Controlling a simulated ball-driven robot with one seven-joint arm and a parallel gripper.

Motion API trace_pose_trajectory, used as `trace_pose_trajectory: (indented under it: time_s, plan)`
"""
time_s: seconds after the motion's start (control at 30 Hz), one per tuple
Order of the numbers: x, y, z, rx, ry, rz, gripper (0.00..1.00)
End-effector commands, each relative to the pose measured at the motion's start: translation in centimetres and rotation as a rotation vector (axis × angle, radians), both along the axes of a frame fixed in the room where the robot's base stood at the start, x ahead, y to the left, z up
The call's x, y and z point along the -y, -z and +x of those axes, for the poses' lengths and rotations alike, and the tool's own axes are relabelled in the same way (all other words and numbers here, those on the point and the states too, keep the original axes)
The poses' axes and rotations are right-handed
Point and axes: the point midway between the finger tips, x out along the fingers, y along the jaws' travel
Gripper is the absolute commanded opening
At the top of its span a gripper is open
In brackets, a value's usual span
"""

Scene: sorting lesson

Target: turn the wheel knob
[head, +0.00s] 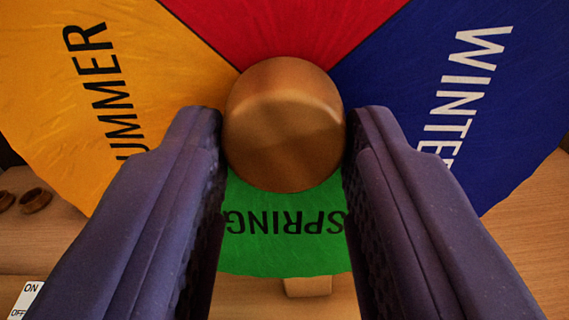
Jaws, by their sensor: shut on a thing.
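The wheel knob (284,125) is a round, copper-brown knob at the centre of a season wheel. My gripper (284,140) is shut on the knob, with one dark purple finger touching each side. The wheel has a yellow sector (190,75) lettered SUMMER at left, a red sector (285,25) at top, a blue sector (400,70) lettered WINTER at right and a green sector (284,255) lettered SPRING below. The SPRING lettering is upside down. My fingers hide parts of the yellow, blue and green sectors.
Behind the wheel is a light wooden surface (535,235). Small brown round pieces (36,200) lie at the left edge. A white ON/OFF label (27,298) is at the lower left. A pale wooden block (307,286) shows just below the wheel.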

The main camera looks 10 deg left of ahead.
Motion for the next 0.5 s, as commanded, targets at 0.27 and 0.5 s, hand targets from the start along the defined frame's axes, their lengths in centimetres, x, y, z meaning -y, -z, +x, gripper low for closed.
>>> trace_pose_trajectory:
  time_s: [0.27, 0.5]
  plan:
    - [0.06, 0.33, -0.13, -0.003, -0.001, -0.093, 0.08]
    - [0.05, 0.37, -0.15, -0.002, -0.001, -0.115, 0.08]
